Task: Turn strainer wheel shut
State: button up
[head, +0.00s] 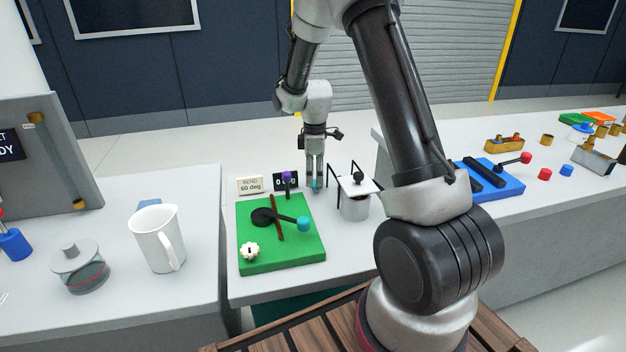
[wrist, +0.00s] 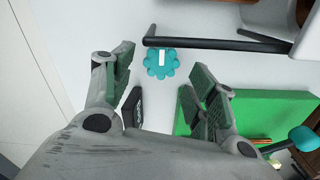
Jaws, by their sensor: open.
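In the wrist view a teal scalloped wheel (wrist: 161,66) with a white bar mark lies beyond my open fingertips (wrist: 160,84), roughly between them. A black bar (wrist: 220,44) runs just above the wheel in that view. In the head view my gripper (head: 314,178) points down behind the green board, left of a grey pot (head: 354,208) with a white plate on top and black legs. Only a sliver of teal shows at my fingertips there, so the wheel is mostly hidden. My gripper is open and empty, and I cannot tell whether a finger touches the wheel.
The green board (head: 265,262) carries a teal-knobbed lever (head: 303,223) and a cream knob (head: 249,250). Two small signs (head: 251,185) stand behind it. A white mug (head: 158,238) stands on the left counter. A blue board (head: 492,190) lies on the right counter.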

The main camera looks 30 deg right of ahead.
jog(key=shift+f, duration=1.3)
jog(key=shift+c, duration=0.2)
jog(key=c, duration=1)
